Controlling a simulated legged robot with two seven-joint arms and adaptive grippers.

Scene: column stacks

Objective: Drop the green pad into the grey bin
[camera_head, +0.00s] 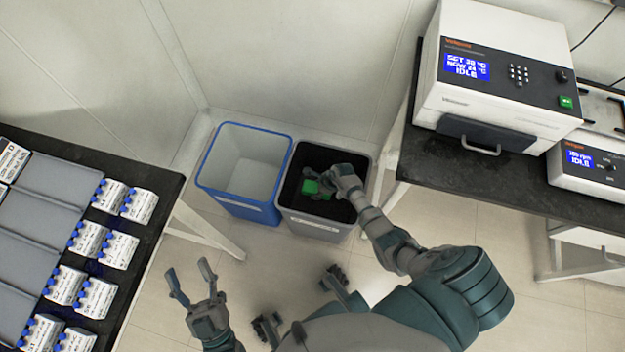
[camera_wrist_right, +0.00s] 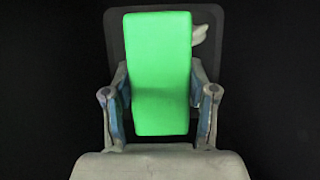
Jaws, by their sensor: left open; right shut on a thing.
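The green pad (camera_head: 311,187) is held by my right gripper (camera_head: 325,184) over the opening of the grey bin (camera_head: 318,226). In the right wrist view the pad (camera_wrist_right: 158,70) is a bright green block between the two fingers of my right gripper (camera_wrist_right: 160,98), which is shut on it. A dark grey shape lies behind the pad there, against black. How deep the pad is in the bin I cannot tell. My left gripper (camera_head: 192,284) is open and empty above the floor, at the lower left of the head view.
A blue bin (camera_head: 240,205) stands against the left side of the grey bin. A dark bench (camera_head: 140,262) with several white bottles is at the left. A dark bench (camera_head: 430,170) with a white instrument (camera_head: 500,75) is at the right.

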